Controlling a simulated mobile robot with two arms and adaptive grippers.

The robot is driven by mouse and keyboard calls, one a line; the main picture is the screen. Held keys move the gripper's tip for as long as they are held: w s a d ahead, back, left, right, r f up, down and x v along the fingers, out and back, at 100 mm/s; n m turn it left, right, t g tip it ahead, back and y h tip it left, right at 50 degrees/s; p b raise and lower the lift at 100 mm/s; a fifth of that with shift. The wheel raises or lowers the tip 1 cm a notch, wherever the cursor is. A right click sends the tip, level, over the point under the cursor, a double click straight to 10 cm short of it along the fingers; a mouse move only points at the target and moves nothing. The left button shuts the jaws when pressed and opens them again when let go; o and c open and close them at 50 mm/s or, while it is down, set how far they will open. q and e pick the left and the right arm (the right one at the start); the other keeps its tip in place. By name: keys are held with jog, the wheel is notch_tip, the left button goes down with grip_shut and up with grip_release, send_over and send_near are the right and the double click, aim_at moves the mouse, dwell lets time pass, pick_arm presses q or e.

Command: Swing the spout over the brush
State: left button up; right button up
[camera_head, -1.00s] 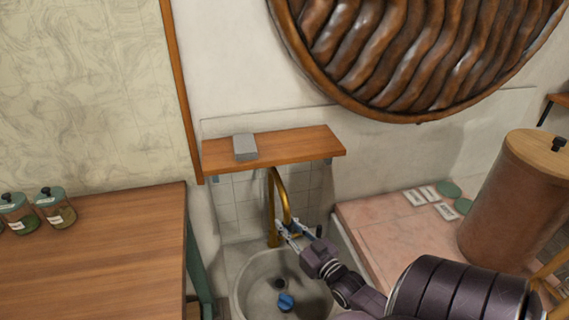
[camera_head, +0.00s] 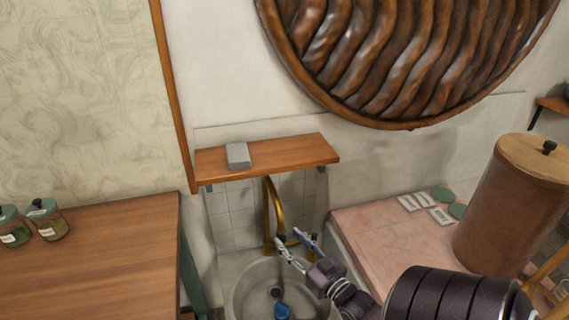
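The brass spout (camera_head: 277,207) rises at the back of the sink and arches forward and down over the grey basin (camera_head: 240,287). The blue brush (camera_head: 282,312) lies low in the basin near the dark drain, cut by the bottom picture edge. My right gripper (camera_head: 288,236) comes in from the lower right. Its two fingers are spread apart, with the left fingertip close to the spout's lower end. I cannot tell if they touch. Nothing shows held between the fingers. My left gripper is not in view.
A wooden shelf (camera_head: 290,153) with a grey block (camera_head: 238,155) hangs above the spout. A pink counter (camera_head: 385,237) with a large brown canister (camera_head: 505,205) lies to the right. A wooden table (camera_head: 90,260) with jars stands left.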

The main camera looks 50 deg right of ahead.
jog(key=s+a, duration=0.1)
jog(key=s, duration=0.7)
jog(key=shift+a, duration=0.2)
jog(key=s+a+f+g+y, duration=0.1)
jog(key=s+a+f+g, duration=0.2)
jog(key=f, duration=0.8)
jog(key=s+a+f+n+g, duration=0.1)
jog(key=s+a+f+g, duration=0.25)
jog(key=f, duration=0.65)
jog(key=s+a+f+g+y, duration=0.1)
jog(key=s+a+f+g, duration=0.15)
jog(key=f, duration=0.85)
jog(key=s+a+f+n+g, duration=0.2)
jog(key=s+a+f, duration=0.4)
jog(key=s, duration=0.3)
jog(key=s+a+f+n+g+y, duration=0.1)
jog(key=s+a+f+g, duration=0.4)
jog(key=s+a+f, duration=0.2)
jog(key=s+f, duration=0.2)
jog(key=s, duration=0.1)
jog(key=shift+s+n+g, duration=0.25)
jog(key=shift+n+g, duration=0.05)
jog(key=shift+n, duration=0.1)
jog(key=shift+d, duration=0.1)
jog(key=shift+c, duration=1.4)
